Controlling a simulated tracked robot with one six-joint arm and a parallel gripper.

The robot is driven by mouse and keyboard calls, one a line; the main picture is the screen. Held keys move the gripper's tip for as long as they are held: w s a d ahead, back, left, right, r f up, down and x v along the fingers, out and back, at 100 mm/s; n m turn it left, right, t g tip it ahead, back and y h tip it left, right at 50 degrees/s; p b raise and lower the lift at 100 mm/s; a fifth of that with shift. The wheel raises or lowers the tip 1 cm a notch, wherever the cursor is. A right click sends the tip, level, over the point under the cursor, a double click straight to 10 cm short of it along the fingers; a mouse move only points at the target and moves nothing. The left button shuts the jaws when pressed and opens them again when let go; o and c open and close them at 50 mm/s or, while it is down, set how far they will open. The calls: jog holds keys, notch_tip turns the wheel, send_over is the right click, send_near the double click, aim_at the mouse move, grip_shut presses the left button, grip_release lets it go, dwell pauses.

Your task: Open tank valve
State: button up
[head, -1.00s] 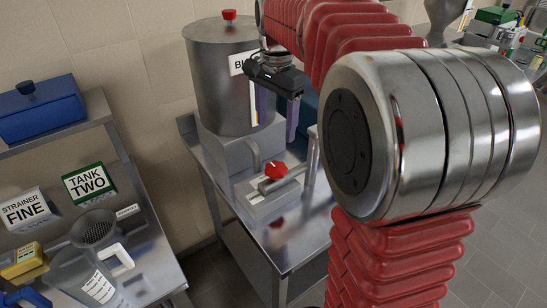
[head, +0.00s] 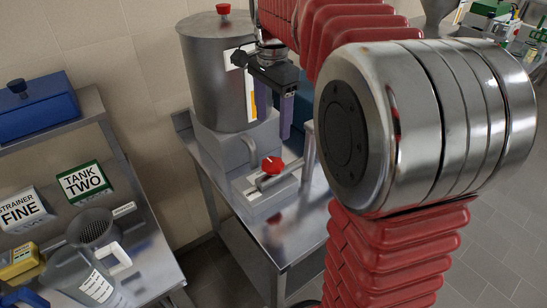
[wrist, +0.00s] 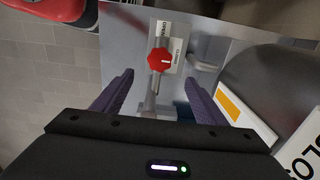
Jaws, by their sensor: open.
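The tank valve has a red knob (head: 272,166) on a metal pipe fitting at the foot of the steel tank (head: 205,85). In the wrist view the knob (wrist: 160,60) shows a white mark, beside a label plate (wrist: 178,55) lettered OPEN and CLOSED. The mark lies across toward the CLOSED side. My gripper (head: 274,112) is open and empty, with purple fingers pointing down, above the knob in the head view. In the wrist view the knob appears between and beyond the fingertips (wrist: 158,78), apart from them.
The steel bench (head: 258,236) carries the tank and valve. Grey floor (head: 490,230) is clear at right.

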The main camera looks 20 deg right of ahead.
aim_at(272, 163)
notch_tip(272, 163, down, 13)
jog(key=shift+f, duration=0.15)
dwell(0.4)
